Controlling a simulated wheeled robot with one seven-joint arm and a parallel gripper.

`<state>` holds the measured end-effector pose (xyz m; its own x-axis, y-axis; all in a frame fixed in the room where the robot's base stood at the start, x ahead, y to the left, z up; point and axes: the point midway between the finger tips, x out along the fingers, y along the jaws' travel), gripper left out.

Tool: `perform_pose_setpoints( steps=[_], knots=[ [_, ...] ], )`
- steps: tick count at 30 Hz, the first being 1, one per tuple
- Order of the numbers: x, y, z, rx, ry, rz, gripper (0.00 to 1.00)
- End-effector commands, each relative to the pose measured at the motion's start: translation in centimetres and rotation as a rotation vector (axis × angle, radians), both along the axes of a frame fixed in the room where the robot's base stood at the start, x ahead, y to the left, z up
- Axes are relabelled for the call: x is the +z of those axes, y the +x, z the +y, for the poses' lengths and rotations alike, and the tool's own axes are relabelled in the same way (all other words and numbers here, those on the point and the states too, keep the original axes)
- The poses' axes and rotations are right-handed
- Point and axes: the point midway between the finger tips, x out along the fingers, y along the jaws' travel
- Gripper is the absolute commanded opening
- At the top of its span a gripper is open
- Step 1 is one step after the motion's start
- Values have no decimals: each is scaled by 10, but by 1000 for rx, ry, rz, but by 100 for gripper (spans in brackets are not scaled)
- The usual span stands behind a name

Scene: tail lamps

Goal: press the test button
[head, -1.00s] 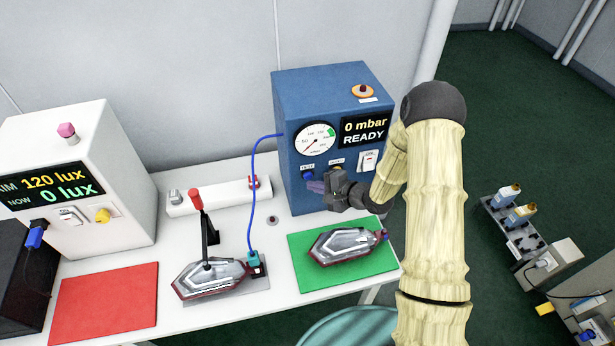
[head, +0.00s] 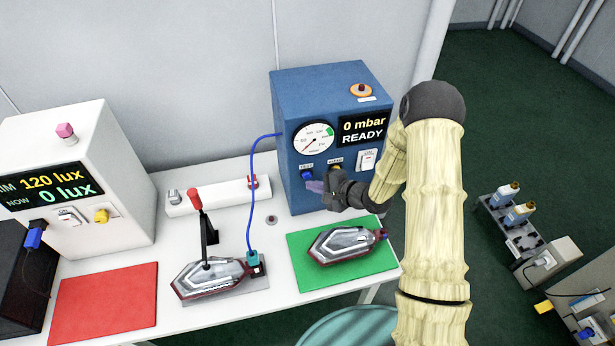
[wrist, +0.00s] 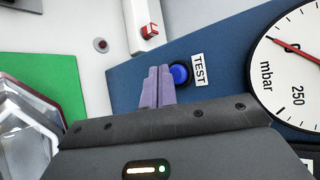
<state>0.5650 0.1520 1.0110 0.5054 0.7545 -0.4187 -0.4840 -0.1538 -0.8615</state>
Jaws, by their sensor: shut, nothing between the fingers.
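The test button is a round blue button (wrist: 179,74) beside a white TEST label (wrist: 200,70) on the blue tester's front. In the head view the blue button (head: 307,174) sits below the gauge. My gripper (wrist: 157,80) is shut and empty, its purple fingertips just beside the button in the wrist view. I cannot tell whether they touch the panel. In the head view my gripper (head: 316,187) is right in front of the lower panel. The blue tester (head: 292,100) has a round gauge (head: 314,139) with its needle low and a display (head: 363,131) reading 0 mbar READY.
A lamp (head: 340,245) lies on a green mat (head: 310,280). Another lamp (head: 208,279) is in a fixture with a red-handled lever (head: 196,200) and a blue hose (head: 252,190). A white lux tester (head: 120,180) and red mat (head: 105,305) are at left.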

Motion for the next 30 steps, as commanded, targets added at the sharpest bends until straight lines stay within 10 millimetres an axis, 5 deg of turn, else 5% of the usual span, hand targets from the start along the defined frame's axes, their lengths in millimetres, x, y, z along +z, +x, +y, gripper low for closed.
perform_pose_setpoints(
  steps=[30],
  knots=[
    [2,8,-1,-5,1,0,0]
  ],
)
